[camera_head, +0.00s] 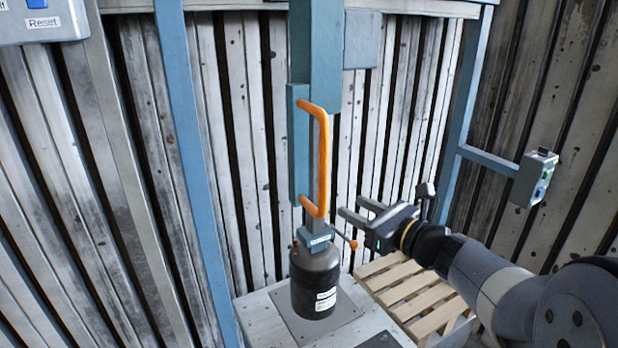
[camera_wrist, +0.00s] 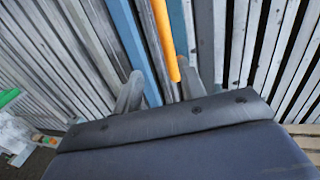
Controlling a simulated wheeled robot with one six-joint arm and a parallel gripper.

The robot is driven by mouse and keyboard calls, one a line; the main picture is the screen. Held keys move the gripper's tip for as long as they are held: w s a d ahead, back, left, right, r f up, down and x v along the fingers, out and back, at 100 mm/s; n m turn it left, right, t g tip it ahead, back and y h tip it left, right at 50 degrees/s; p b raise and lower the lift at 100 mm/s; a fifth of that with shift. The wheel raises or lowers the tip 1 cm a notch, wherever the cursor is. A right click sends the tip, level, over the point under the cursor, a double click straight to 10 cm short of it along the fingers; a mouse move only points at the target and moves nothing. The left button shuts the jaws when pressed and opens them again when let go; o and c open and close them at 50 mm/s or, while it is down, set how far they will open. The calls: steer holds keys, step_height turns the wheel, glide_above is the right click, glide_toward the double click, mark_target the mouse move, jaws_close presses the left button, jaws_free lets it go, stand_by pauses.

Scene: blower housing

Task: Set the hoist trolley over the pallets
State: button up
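The hoist trolley shows as a blue vertical column (camera_head: 316,50) with an orange bar handle (camera_head: 322,150) on its front. Its lower end meets the top of a dark cylinder (camera_head: 315,275) with a white label, upright over a grey plate. A wooden pallet (camera_head: 410,290) lies to the right, partly behind my arm. My gripper (camera_head: 352,207) is open and empty, just right of the handle's lower end, with a small gap. In the wrist view, the handle (camera_wrist: 164,35) appears between the two fingertips (camera_wrist: 158,80); how far ahead is unclear.
A small lever with an orange ball (camera_head: 353,244) sticks out right of the cylinder's top. Blue frame posts stand left (camera_head: 190,130) and right (camera_head: 468,110). A control box (camera_head: 535,178) sits on an arm at right. Corrugated wall closes the back.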

mark_target(326, 186)
steer(key=shift+m+t, duration=0.4)
steer(key=x, duration=0.4)
steer(key=p+x, duration=0.1)
steer(key=x, duration=0.2)
steer(key=p+x, duration=0.1)
steer(key=x, duration=0.3)
steer(key=shift+w+d+r, duration=0.1)
steer(key=shift+w+r, duration=0.15)
steer(key=shift+w, duration=0.3)
jaws_close()
steer(key=shift+d, duration=0.1)
